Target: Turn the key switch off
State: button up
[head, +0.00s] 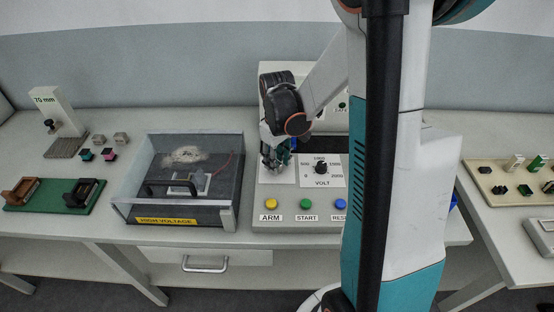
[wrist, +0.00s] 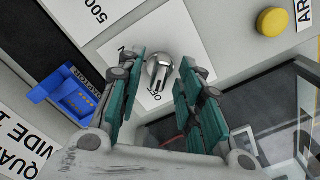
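The key switch (wrist: 159,71) is a round silver lock with a key-like bar on a white plate. In the wrist view it lies between the fingertips of my gripper (wrist: 163,64). The teal fingers are open, with visible gaps on both sides of the key switch. Print beside it is partly hidden, so I cannot read its setting surely. In the head view my gripper (head: 276,158) is over the left part of the grey control panel (head: 325,211), and the key switch is hidden behind it.
The panel has a VOLT dial (head: 320,169), a yellow ARM button (head: 271,203) and a green START button (head: 305,204). A clear HIGH VOLTAGE box (head: 226,205) stands close left. A blue block (wrist: 72,96) is beside my left finger in the wrist view.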

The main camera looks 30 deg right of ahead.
notch_tip(320, 180, up, 12)
dwell(0.5)
dwell(0.4)
